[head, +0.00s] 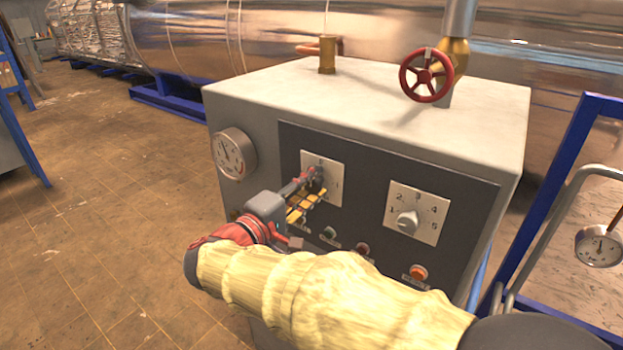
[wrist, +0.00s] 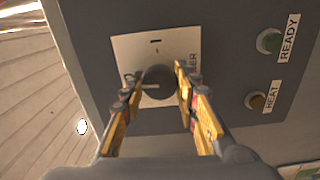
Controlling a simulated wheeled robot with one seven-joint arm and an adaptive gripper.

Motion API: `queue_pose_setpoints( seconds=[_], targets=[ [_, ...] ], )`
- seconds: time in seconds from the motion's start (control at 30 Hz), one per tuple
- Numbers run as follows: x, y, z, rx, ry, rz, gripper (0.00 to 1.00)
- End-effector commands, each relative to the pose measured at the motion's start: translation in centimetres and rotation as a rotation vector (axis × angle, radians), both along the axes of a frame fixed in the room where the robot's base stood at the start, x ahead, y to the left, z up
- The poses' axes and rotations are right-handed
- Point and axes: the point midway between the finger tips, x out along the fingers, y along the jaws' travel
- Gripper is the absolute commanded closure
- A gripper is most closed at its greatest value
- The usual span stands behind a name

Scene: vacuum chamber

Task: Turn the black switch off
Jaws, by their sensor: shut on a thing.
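The black switch (wrist: 158,80) is a round knob on a white plate (wrist: 128,50) in the wrist view. A pale line on the knob points toward the left of that picture, and a short dark mark is on the plate above it. My gripper (wrist: 157,84) has a yellow-and-black finger on each side of the knob and is shut on it. In the head view, my gripper (head: 317,181) reaches the left white plate (head: 336,168) on the dark front panel and hides most of the switch. The lettering on the plate is partly covered.
A grey numbered dial (head: 407,221) is right of the switch, with a round gauge (head: 235,154) to its left. Indicators labelled READY (wrist: 268,41) and HEAT (wrist: 257,101) are close to my gripper. A red valve wheel (head: 427,75) stands above the cabinet top (head: 360,95).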

Motion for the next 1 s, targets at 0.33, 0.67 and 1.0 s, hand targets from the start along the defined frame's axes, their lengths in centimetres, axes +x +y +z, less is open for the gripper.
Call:
queue_pose_setpoints(
  seconds=[0.33, 0.67, 1.0],
  targets=[
    [0.01, 0.04, -0.09, -0.061, 0.049, 0.001, 0.95],
    [0.01, 0.04, -0.14, -0.065, 0.052, 0.002, 0.95],
    [0.01, 0.03, -0.09, -0.064, 0.050, 0.001, 0.54]
  ],
)
